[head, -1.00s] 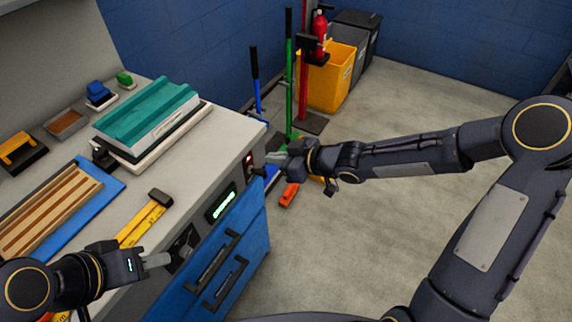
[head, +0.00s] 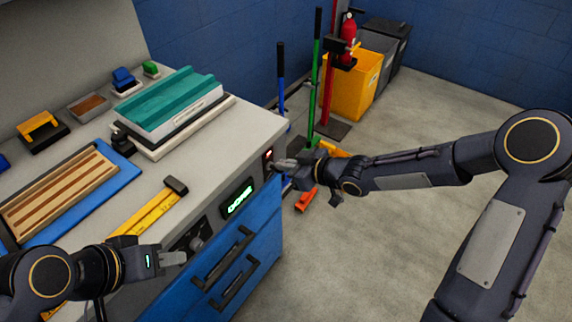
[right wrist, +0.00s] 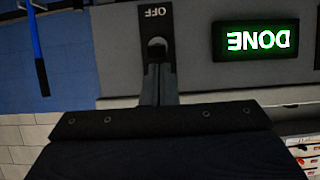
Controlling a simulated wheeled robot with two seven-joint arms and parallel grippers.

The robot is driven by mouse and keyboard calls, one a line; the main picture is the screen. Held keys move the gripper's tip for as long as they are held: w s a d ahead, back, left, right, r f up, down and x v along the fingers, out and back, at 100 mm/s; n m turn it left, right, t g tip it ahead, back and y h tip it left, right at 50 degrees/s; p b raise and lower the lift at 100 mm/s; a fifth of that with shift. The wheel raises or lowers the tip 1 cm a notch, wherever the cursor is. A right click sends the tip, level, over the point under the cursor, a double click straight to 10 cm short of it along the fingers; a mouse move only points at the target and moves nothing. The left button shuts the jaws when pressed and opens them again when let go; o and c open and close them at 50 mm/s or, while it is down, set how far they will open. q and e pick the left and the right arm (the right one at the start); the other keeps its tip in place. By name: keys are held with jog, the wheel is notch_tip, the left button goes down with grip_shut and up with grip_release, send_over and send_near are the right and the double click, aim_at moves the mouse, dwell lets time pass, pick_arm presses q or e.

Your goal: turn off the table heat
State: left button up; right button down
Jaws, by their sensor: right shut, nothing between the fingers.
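The switch plate marked OFF (right wrist: 155,18) is on the table's front panel, upside down in the right wrist view. A dark rocker or opening shows in it at the fingertips. In the head view the switch (head: 268,155) shows a small red spot. My right gripper (head: 279,164) is shut and empty, its tips at the switch; contact is unclear. Its fingers (right wrist: 158,78) point at the plate. The green display (head: 238,198) reads DONE. My left gripper (head: 176,258) is beside a dark knob (head: 196,243) on the same panel; its jaw opening is unclear.
The table (head: 255,128) holds a teal-topped press (head: 165,100), a wooden panel on a blue board (head: 62,190) and a yellow tool (head: 148,212). Drawer handles (head: 222,262) jut from the blue front. Brooms and bins (head: 352,88) stand behind; the floor at right is clear.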

jog(key=shift+s+d+f+t+y+b, duration=0.2)
jog(key=shift+f+b, duration=0.25)
jog(key=shift+b, duration=0.15)
jog(key=shift+s+d+f+t+y+b, duration=0.1)
jog(key=shift+d+f+t+y+b, duration=0.1)
jog(key=shift+f+b, duration=0.35)
jog(key=shift+w+r, duration=0.1)
jog(key=shift+r, duration=0.1)
jog(key=shift+r+p, duration=0.7)
